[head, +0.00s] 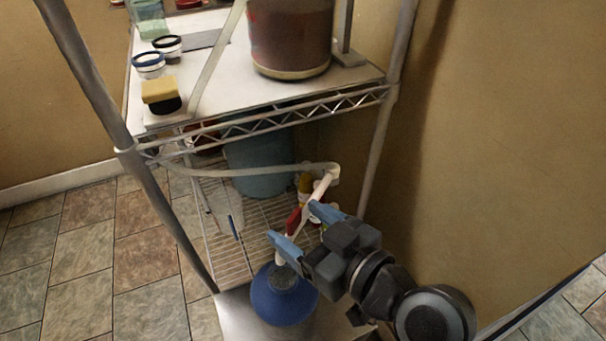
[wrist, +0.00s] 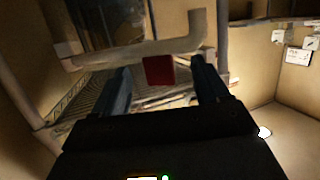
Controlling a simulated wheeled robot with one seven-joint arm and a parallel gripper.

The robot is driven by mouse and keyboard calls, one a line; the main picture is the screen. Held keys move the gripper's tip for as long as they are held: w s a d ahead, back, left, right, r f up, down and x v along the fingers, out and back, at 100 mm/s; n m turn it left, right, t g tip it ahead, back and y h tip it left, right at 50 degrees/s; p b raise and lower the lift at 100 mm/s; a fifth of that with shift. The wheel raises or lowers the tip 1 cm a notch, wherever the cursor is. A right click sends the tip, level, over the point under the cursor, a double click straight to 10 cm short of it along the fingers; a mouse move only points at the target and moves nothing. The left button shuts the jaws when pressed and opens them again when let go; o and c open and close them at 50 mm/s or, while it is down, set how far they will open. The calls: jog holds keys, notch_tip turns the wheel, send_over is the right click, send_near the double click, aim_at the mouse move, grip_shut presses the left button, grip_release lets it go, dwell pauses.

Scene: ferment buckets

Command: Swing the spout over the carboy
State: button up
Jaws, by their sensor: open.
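The spout is a pale pipe (head: 321,190) that slopes down from an elbow under the rack's upper shelf. Its lower end shows just above the blue carboy's dark mouth in the head view; I cannot tell whether it is centred. The blue carboy (head: 278,309) stands upright on a metal plate. A red tab (head: 293,222) sits at the pipe. My gripper (head: 291,222) is open, its blue fingers on either side of the tab and pipe. In the wrist view, the pipe (wrist: 130,52) crosses beyond the fingers and the red tab (wrist: 158,70) shows between them. Contact cannot be told.
A large brown bucket (head: 290,35) stands on the upper shelf and a blue-green bucket (head: 255,165) below. A brown wall is close at right. Tiled floor (head: 85,250) is clear at left.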

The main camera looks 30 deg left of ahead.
jog(key=shift+v, duration=2.45)
jog(key=s+d+f+m+t+h+p, duration=0.2)
jog(key=s+d+m+t+h, duration=0.25)
jog(key=d, duration=0.65)
jog(key=s+d+f+m+t+h+p, duration=0.3)
jog(key=s+d+m+h, duration=0.25)
jog(key=d, duration=0.45)
jog(key=s+d+r+m+t+h+p, duration=0.1)
jog(key=s+d+r+m+h+p, duration=0.1)
jog(key=s+d+r, duration=0.2)
jog(key=s+d+r+m+t+h+p, duration=0.1)
jog(key=s+d+r+h, duration=0.1)
jog(key=s+d+r, duration=0.3)
jog(key=s+r, duration=0.4)
jog(key=s, duration=0.2)
jog(key=shift+s+m+p, duration=0.3)
jog(key=shift+m+p, duration=0.05)
jog(key=shift+m, duration=0.05)
